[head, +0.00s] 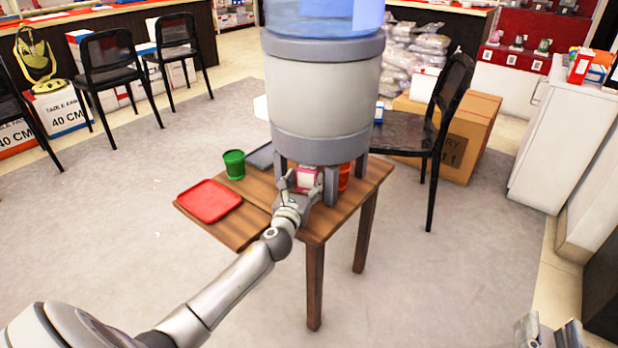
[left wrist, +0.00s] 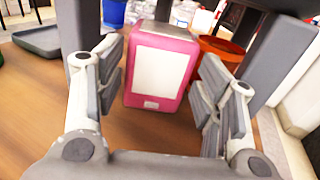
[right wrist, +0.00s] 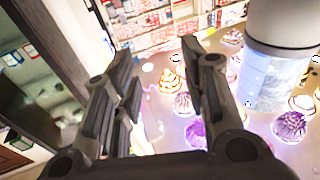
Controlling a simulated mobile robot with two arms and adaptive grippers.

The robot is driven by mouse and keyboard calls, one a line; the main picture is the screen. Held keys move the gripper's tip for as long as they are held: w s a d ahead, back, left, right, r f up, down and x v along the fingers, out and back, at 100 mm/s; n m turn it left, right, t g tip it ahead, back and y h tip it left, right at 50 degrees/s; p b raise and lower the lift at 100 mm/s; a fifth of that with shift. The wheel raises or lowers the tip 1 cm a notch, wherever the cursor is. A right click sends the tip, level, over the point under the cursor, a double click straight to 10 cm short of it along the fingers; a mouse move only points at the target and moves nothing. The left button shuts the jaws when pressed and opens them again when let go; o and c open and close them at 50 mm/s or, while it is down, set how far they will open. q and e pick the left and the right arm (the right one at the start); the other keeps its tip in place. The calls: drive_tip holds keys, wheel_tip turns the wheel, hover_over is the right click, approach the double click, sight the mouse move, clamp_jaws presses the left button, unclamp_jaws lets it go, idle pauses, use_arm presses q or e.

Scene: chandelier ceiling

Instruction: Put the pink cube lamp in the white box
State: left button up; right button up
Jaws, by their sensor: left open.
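The pink cube lamp (head: 307,180), with a white front panel, stands upright on the wooden table beneath the water dispenser, between its legs. It also shows in the left wrist view (left wrist: 162,68). My left gripper (head: 304,188) is open in front of the lamp, with its fingers to either side of the lamp's near face and visible gaps. My right gripper (right wrist: 160,92) is open and empty, away from the table at the lower right of the head view. A white object (head: 261,107) is mostly hidden behind the dispenser; I cannot tell whether it is the white box.
The large water dispenser (head: 320,95) stands over the lamp, its legs close around my left gripper. A red tray (head: 208,201), a green cup (head: 234,164) and a dark tray (head: 261,156) are on the wooden table (head: 238,228). An orange-red container (head: 344,176) is behind the lamp.

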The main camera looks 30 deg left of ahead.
sight(306, 179)
use_arm(q)
drive_tip(key=b+x, duration=0.1)
drive_tip(key=x, duration=0.3)
drive_tip(key=shift+w+a, duration=0.15)
drive_tip(key=shift+w, duration=0.2)
drive_tip(key=shift+w+a, duration=0.1)
drive_tip(key=shift+w, duration=0.1)
use_arm(e)
wheel_tip(306, 179, up, 7)
drive_tip(key=s+t+y, duration=0.1)
drive_tip(key=s+t, duration=0.1)
drive_tip(key=t, duration=0.2)
drive_tip(key=shift+a+f+y, duration=0.15)
drive_tip(key=shift+a+y, duration=0.05)
drive_tip(key=shift+y, duration=0.1)
use_arm(q)
drive_tip(key=shift+c, duration=0.3)
drive_tip(key=c, duration=0.8)
drive_tip(key=shift+r, duration=0.15)
use_arm(e)
drive_tip(key=shift+w+f, duration=0.1)
drive_tip(key=shift+f, duration=0.05)
